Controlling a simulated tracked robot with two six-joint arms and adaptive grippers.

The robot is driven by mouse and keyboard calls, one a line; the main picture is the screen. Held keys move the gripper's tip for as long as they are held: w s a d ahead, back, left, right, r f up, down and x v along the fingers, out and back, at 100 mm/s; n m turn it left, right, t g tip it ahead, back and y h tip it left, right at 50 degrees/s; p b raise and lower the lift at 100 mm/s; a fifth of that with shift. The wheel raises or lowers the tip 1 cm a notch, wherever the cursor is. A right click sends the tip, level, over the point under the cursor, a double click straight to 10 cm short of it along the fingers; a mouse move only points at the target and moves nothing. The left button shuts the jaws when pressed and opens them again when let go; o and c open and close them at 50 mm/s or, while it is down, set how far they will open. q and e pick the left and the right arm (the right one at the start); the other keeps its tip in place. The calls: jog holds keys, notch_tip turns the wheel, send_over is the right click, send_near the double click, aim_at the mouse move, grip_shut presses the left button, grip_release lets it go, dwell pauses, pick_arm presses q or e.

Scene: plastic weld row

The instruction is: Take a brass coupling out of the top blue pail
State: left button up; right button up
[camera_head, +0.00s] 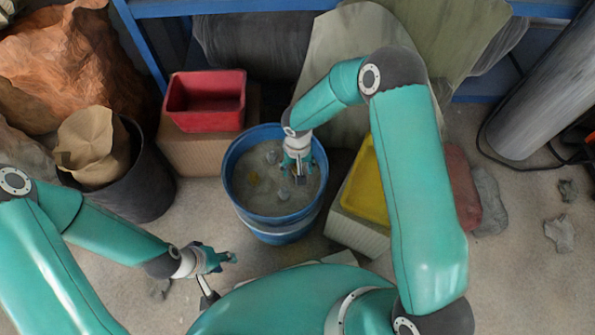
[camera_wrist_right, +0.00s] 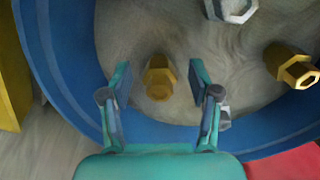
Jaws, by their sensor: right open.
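The top blue pail (camera_head: 228,190) stands mid-view, seemingly stacked on another, with sandy grey material inside. My right gripper (camera_head: 300,178) reaches down into its mouth from the right side. In the right wrist view the right gripper (camera_wrist_right: 160,90) is open and empty. A brass coupling (camera_wrist_right: 158,78) lies in the sand between and beyond its fingertips, apart from them. A second brass coupling (camera_wrist_right: 290,66) lies near the pail wall (camera_wrist_right: 45,60).
Grey metal fittings (camera_wrist_right: 234,8) share the pail; another (camera_wrist_right: 224,118) is partly behind the right finger. A red bin (camera_head: 205,118) on a cardboard box stands left, a yellow bin (camera_head: 365,190) right. A dark bin (camera_head: 150,185) stands far left.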

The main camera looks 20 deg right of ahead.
jog(key=shift+f, duration=0.35)
grip_shut()
jog(key=shift+r, duration=0.15)
